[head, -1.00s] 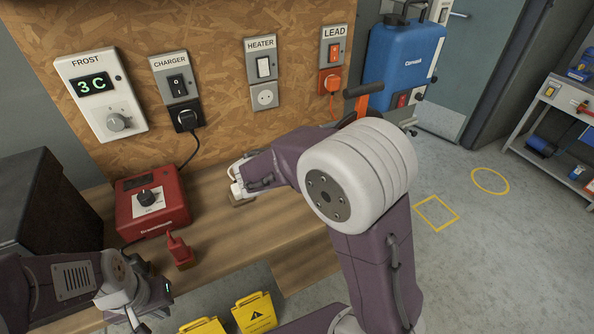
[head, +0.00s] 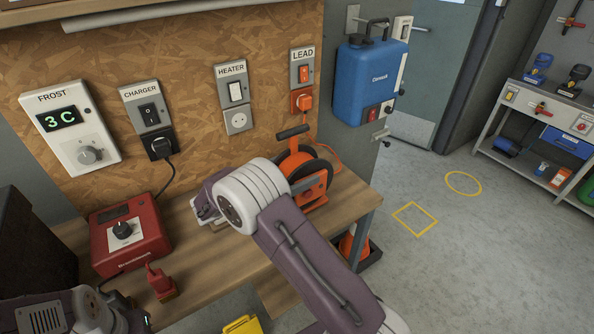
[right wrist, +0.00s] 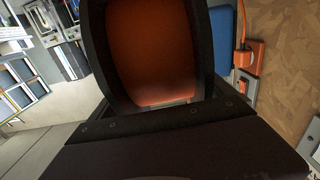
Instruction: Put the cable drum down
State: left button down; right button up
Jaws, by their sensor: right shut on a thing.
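The cable drum (head: 322,192), an orange frame with a black reel and a dark top handle, is upright over the right end of the wooden bench (head: 225,245). I cannot tell whether its base touches the bench. My right arm crosses in front of it and hides its left side and my right gripper's jaws in the head view. In the right wrist view my right gripper (right wrist: 170,135) is shut on the drum, whose orange core (right wrist: 155,45) between black flanges fills the middle. Only links of my left arm show at the lower left.
An orange plug (head: 302,100) sits in the LEAD socket, its orange lead running toward the drum. A blue tank (head: 370,80) hangs at right. Yellow outlines (head: 415,218) mark clear floor.

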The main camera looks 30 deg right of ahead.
jog(key=shift+w+f, duration=0.1)
jog(key=shift+f, duration=0.1)
jog(key=shift+f, duration=0.1)
jog(key=o, duration=1.8)
jog(key=shift+c, duration=0.2)
